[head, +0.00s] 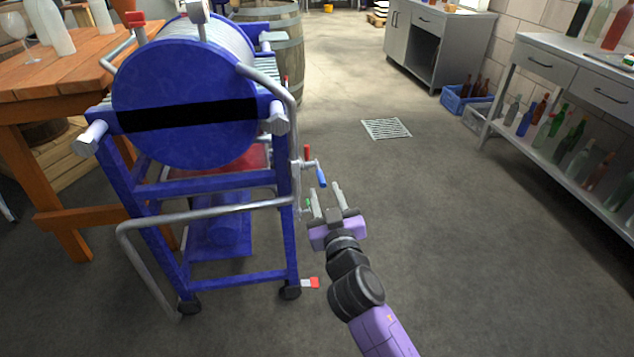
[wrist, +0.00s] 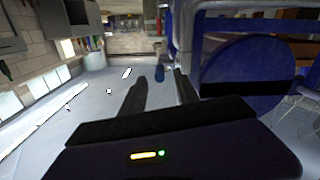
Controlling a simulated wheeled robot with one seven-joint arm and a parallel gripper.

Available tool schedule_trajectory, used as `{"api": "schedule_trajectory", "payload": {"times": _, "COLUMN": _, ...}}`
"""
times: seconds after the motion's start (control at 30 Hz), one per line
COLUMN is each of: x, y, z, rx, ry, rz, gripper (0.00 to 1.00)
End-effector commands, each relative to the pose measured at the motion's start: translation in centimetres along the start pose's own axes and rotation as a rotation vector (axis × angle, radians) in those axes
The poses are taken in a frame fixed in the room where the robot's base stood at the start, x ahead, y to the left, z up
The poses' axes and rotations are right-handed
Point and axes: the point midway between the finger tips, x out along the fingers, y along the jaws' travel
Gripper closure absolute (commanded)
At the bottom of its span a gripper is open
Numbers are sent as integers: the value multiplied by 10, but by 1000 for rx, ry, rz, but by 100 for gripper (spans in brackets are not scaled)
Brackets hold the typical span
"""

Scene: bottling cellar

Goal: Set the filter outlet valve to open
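The blue plate filter (head: 185,105) stands on a blue wheeled frame left of my gripper. On its right side is a lever with a red handle (head: 307,152) and, just below, one with a blue handle (head: 321,178), slanting down. A small green handle (head: 308,203) sits lower, beside a fingertip. No label shows which is the outlet valve. My gripper (head: 326,191) is open and empty, its fingers below the blue handle in the head view. In the wrist view, the blue handle (wrist: 159,73) appears between and beyond the fingertips (wrist: 160,80), apparently apart from them.
A wooden table (head: 65,65) stands left. A bottle bench (head: 560,60) stands right. The floor between, with a drain grate (head: 386,128), is clear.

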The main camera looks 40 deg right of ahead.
Motion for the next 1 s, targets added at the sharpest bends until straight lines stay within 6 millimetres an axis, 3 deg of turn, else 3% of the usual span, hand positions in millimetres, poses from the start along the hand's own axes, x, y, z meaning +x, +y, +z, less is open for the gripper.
{"api": "schedule_trajectory", "payload": {"times": 0.2, "x": 36, "y": 1, "z": -2, "rx": 0, "ry": 2, "rz": 1, "gripper": 63}}
{"api": "schedule_trajectory", "payload": {"times": 0.4, "x": 56, "y": 0, "z": -1, "rx": 0, "ry": 2, "rz": -1, "gripper": 63}}
{"api": "schedule_trajectory", "payload": {"times": 0.77, "x": 61, "y": 0, "z": 0, "rx": 0, "ry": 1, "rz": -2, "gripper": 63}}
{"api": "schedule_trajectory", "payload": {"times": 0.93, "x": 61, "y": 0, "z": 0, "rx": 0, "ry": 1, "rz": -2, "gripper": 96}}
{"api": "schedule_trajectory", "payload": {"times": 1.0, "x": 61, "y": 0, "z": 0, "rx": 0, "ry": 1, "rz": -2, "gripper": 100}}
